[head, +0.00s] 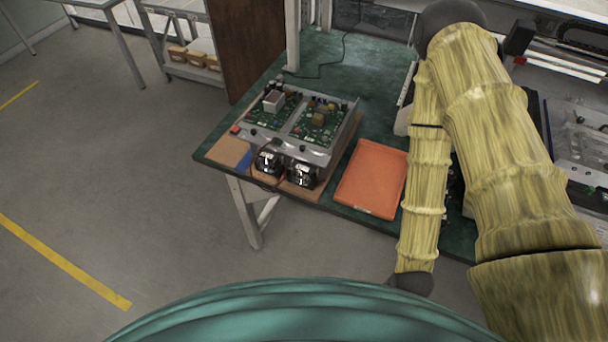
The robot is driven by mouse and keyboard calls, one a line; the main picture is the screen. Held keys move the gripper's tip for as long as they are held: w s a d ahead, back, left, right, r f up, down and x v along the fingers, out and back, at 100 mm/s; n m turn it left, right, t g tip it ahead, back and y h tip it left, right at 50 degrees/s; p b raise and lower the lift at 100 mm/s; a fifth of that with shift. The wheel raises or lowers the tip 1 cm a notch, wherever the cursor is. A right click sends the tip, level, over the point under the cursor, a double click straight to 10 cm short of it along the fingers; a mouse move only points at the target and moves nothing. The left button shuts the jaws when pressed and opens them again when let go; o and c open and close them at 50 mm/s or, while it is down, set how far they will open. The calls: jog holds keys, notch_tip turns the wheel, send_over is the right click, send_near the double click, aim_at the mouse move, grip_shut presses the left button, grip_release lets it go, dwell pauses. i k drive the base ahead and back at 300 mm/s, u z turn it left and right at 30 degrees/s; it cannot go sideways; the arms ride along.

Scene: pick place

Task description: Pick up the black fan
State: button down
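Two black fans stand side by side at the front of an open metal chassis with green circuit boards (312,125) on the green table. The left black fan (268,161) and the right black fan (303,174) sit near the table's front edge, with brown board under them. I cannot tell whether either is fixed to the chassis. My arm reaches up and folds back down on the right side, apart from the fans. Its lower end is dark, and no gripper fingers show.
An orange tray (372,178) lies just right of the fans and looks empty. The green table (350,70) has clear room behind the chassis, with a dark cable. A brown panel (247,45) stands at the back left. Grey equipment (585,150) lies at the right.

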aim_at(295, 166)
jog(key=u, duration=1.85)
jog(key=i, duration=1.3)
jog(key=z, duration=0.4)
